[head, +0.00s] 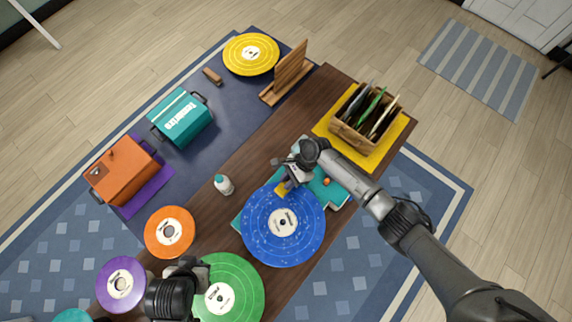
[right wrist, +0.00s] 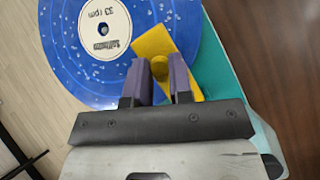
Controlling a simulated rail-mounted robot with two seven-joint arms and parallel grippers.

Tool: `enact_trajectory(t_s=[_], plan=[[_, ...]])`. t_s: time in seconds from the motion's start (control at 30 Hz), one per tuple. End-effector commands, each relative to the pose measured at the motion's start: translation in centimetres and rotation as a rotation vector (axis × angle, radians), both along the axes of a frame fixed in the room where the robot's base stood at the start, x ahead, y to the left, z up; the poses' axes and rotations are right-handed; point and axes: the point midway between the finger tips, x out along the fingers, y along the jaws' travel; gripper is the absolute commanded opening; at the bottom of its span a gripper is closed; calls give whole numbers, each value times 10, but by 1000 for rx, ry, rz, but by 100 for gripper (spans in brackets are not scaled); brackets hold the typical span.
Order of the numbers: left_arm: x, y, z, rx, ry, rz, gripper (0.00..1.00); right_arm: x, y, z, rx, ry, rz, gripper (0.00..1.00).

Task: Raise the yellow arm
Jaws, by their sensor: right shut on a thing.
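The yellow arm (head: 280,190) lies over the edge of a blue speckled record (head: 283,242) on a teal record player (head: 338,192). In the right wrist view the yellow arm (right wrist: 151,42) is a flat piece with a round knob, beside the record's white label. My right gripper (head: 289,181) is shut on the yellow arm, its two fingers on either side of the knob in the right wrist view (right wrist: 160,80). Whether the arm touches the record I cannot tell. My left gripper (head: 187,274) is over the green record at the bottom; its fingers are not clear.
A crate of records (head: 351,137) stands on a yellow mat (head: 371,164). A small bottle (head: 223,184) stands left of the player. Orange (head: 169,232), purple (head: 120,285) and green (head: 245,287) records lie lower left. A wooden rack (head: 287,75) stands at the back.

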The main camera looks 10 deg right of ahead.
Motion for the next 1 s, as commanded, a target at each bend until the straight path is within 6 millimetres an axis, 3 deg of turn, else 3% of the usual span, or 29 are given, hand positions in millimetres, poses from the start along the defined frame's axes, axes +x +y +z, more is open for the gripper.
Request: enact_trajectory(t_s=[0.5, 1.0], plan=[[0, -1, -11, -3, 0, 2, 0, 15, -15, 15, 216, 183, 2, 0], [0, -3, -12, -11, 1, 7, 0, 16, -18, 18, 245, 210, 2, 0]])
